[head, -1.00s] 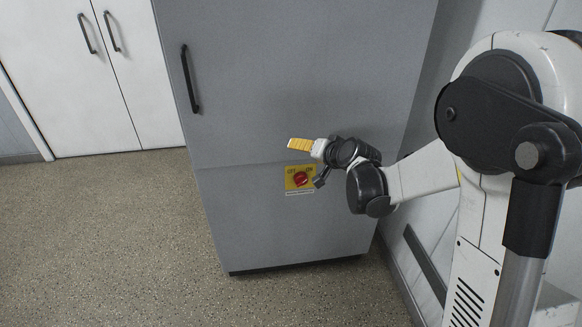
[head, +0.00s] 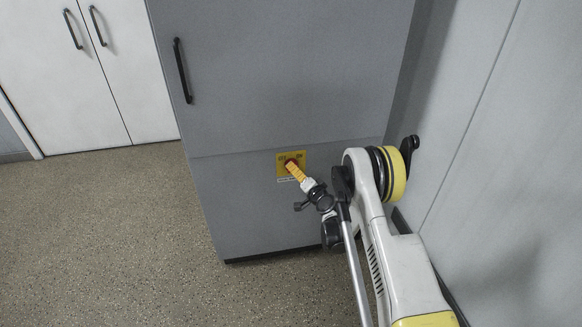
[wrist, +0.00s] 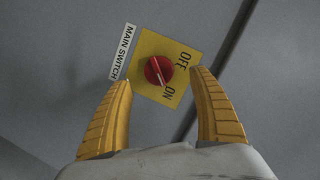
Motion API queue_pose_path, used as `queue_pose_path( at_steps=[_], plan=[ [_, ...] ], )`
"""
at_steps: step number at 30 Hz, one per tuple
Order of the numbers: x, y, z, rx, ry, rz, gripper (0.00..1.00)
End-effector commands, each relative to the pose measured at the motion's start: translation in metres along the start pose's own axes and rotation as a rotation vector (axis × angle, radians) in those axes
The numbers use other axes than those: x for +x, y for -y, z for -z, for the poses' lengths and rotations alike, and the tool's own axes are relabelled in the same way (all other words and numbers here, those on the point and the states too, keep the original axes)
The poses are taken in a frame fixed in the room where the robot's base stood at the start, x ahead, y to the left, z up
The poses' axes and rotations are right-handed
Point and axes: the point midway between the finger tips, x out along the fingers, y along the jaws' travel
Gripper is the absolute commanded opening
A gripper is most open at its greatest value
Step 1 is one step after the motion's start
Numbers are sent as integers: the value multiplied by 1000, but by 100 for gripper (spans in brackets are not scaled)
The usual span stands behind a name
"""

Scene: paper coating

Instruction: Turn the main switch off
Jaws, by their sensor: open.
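The main switch is a red round knob (wrist: 158,70) on a yellow plate (wrist: 151,43) with OFF and ON printed on it. In the wrist view, the knob's white mark points toward ON. A white MAIN SWITCH label (wrist: 122,52) lies beside the plate. In the head view, the yellow plate (head: 299,155) is on the grey cabinet front, and my fingers partly hide the knob. My gripper (wrist: 162,78) is open with ribbed yellow fingers, one on each side of the knob's line. It faces the switch and seems still short of touching it. My gripper (head: 292,168) also shows in the head view.
The grey cabinet (head: 270,85) has a black door handle (head: 182,70) at upper left. White cupboard doors (head: 100,80) stand at the back left. A grey wall (head: 475,130) is close on the right of my arm. The speckled floor (head: 110,230) at left is clear.

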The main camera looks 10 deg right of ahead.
Motion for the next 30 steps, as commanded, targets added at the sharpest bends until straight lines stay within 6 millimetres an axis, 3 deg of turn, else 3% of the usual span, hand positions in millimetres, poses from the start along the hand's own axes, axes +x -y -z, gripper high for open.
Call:
queue_pose_path(
  at_steps=[3,9,22,27,30],
  plan=[
    [26,-5,-4,-1,1,0,71],
    [57,-4,-3,-1,2,0,71],
    [68,-2,-1,-1,1,-1,71],
    [68,-2,-1,-1,1,-1,20],
    [68,-2,-1,-1,1,-1,16]
  ],
)
